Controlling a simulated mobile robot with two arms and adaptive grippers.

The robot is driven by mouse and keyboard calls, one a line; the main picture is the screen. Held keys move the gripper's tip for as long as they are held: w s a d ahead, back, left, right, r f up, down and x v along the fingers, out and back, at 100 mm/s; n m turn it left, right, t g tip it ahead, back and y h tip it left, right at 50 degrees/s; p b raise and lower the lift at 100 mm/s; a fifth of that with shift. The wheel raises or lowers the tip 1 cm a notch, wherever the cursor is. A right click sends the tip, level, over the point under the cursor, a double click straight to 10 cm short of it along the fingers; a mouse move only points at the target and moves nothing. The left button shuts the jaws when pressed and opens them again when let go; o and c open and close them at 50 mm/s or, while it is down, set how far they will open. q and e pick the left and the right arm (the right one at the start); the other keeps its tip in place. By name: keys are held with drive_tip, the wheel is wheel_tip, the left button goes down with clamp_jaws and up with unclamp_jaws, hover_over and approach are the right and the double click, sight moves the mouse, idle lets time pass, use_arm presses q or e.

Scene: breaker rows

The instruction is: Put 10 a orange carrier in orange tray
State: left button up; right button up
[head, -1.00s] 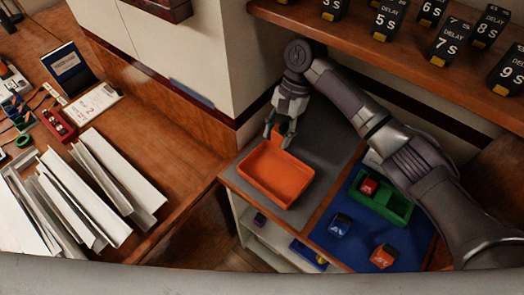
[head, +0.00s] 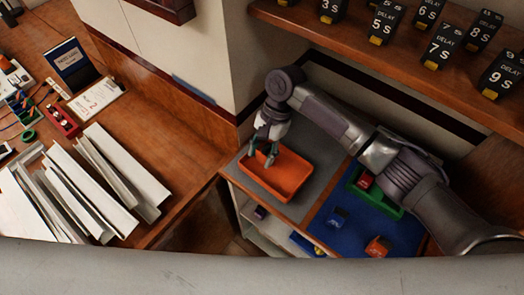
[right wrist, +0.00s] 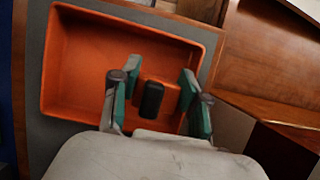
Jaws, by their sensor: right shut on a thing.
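The orange tray (head: 290,192) sits on a grey mat on the low cabinet, and it fills much of the right wrist view (right wrist: 70,70). My right gripper (head: 262,156) points down over the tray's back left part. In the right wrist view the gripper (right wrist: 155,98) is shut on an orange carrier (right wrist: 171,95) with a black front. The carrier is over or in the tray; whether it touches the floor I cannot tell. Another orange carrier (head: 377,246) lies on the blue mat. No rating is readable. My left gripper is not in view.
A green tray (head: 389,204) with a red carrier (head: 365,180) stands on the blue mat (head: 350,238), near a blue carrier (head: 338,217). A shelf (head: 400,52) with several black delay blocks hangs above. White folded sheets (head: 90,190) lie on the left desk.

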sight(264, 146)
drive_tip(key=o, duration=1.2)
drive_tip(key=b+v, duration=0.1)
drive_tip(key=v, duration=0.6)
drive_tip(key=shift+w+r, duration=0.1)
drive_tip(key=shift+r, duration=0.2)
